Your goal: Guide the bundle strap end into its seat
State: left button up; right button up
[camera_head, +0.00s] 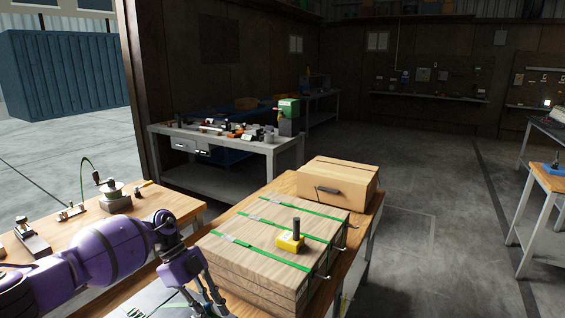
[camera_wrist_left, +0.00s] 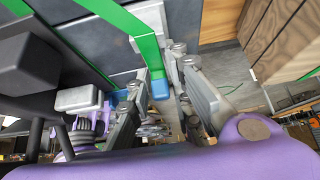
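The wooden bundle (camera_head: 262,272) lies on a wooden bench in the head view, crossed by several green straps (camera_head: 268,223). A yellow block with a dark upright handle (camera_head: 290,242) sits on top of it. My left gripper (camera_head: 212,303) hangs by the bundle's near left side. In the left wrist view a green strap end (camera_wrist_left: 149,45) with a blue tip (camera_wrist_left: 160,88) reaches between the fingers of my left gripper (camera_wrist_left: 158,72). The fingers look parted, with a gap beside the strap; contact is unclear. The seat cannot be made out. My right gripper is not in view.
A cardboard-coloured box (camera_head: 338,180) with a dark handle stands behind the bundle. A wooden workbench (camera_head: 160,203) at the left carries metal devices, one with a thin green cable. A grey table (camera_head: 262,148) with tools stands further back. Open floor lies to the right.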

aim_at(206, 305)
pick_arm(q)
jog(key=shift+a+f, duration=0.1)
jog(key=shift+f, duration=0.1)
dwell(0.5)
jog(key=shift+v, duration=1.25)
jog(key=shift+w+a+r, duration=0.1)
jog(key=shift+r, duration=0.2)
jog(key=shift+w+a+r, duration=0.1)
jog(key=shift+r, duration=0.15)
jog(key=o, duration=0.6)
jog(key=shift+c, duration=0.2)
jog(key=o, duration=0.4)
